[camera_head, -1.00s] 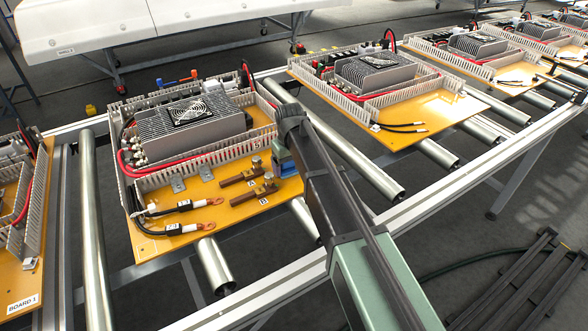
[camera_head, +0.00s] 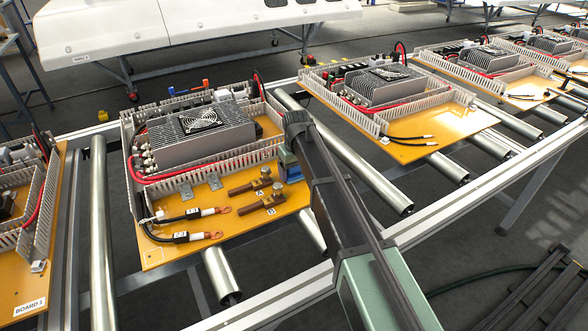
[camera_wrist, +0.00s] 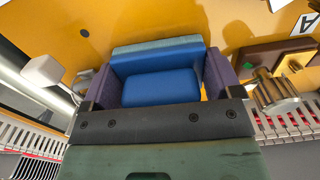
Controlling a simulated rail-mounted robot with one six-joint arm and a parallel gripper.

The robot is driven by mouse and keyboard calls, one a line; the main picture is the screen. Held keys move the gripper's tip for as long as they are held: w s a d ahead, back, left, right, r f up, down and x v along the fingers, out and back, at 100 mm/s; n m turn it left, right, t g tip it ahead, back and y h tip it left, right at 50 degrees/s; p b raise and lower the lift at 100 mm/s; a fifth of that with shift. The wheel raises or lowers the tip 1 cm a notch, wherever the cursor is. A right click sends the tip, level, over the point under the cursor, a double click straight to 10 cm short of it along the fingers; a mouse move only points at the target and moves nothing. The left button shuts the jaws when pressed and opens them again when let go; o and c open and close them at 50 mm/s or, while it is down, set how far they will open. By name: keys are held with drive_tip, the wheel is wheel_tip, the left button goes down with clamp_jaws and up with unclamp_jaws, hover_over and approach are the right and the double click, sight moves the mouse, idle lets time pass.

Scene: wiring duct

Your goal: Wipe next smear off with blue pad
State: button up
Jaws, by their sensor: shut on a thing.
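My gripper (camera_wrist: 165,72) is shut on the blue pad (camera_wrist: 160,87), which sits between two purple fingers in the wrist view. The pad also shows in the head view as a small blue patch (camera_head: 287,156) at the right side of the yellow board (camera_head: 165,252), partly hidden by my arm. The gripper is over or at the bare board, right of the brass-coloured terminals. I cannot tell whether the pad touches the board. No smear can be made out; the pad, fingers and arm hide part of the board.
Terminals marked A (camera_head: 250,186) and B (camera_head: 263,203) stand close left of my gripper. Slotted grey duct (camera_head: 131,190), a finned heat sink (camera_head: 195,135) and two lugged black cables (camera_head: 185,216) are on the board. A pale block (camera_wrist: 42,71) shows at left in the wrist view.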

sight(306, 189)
drive_tip(key=shift+s+d+r, duration=0.1)
drive_tip(key=shift+s+d, duration=0.4)
drive_tip(key=shift+s, duration=0.35)
drive_tip(key=shift+s+d+f, duration=0.1)
drive_tip(key=shift+s+d, duration=0.45)
drive_tip(key=shift+s, duration=0.35)
drive_tip(key=shift+s+d+r, duration=0.1)
drive_tip(key=shift+s+d, duration=0.4)
drive_tip(key=shift+s, duration=0.35)
drive_tip(key=shift+s+d, duration=0.45)
drive_tip(key=shift+s, duration=0.35)
drive_tip(key=shift+s+d, duration=0.45)
drive_tip(key=shift+s, duration=0.35)
drive_tip(key=shift+w, duration=0.15)
drive_tip(key=shift+w+a, duration=0.45)
drive_tip(key=shift+w, duration=0.25)
drive_tip(key=shift+w+a, duration=0.4)
drive_tip(key=shift+w, duration=0.25)
drive_tip(key=shift+w+a, duration=0.65)
drive_tip(key=shift+w, duration=0.45)
drive_tip(key=shift+w+a, duration=0.6)
drive_tip(key=shift+w, duration=0.45)
drive_tip(key=shift+w+a, duration=0.65)
drive_tip(key=shift+w, duration=0.45)
drive_tip(key=shift+r+p, duration=0.1)
drive_tip(key=shift+p, duration=0.2)
wheel_tip(306, 189, up, 6)
drive_tip(key=p, duration=0.5)
drive_tip(key=shift+p, duration=0.4)
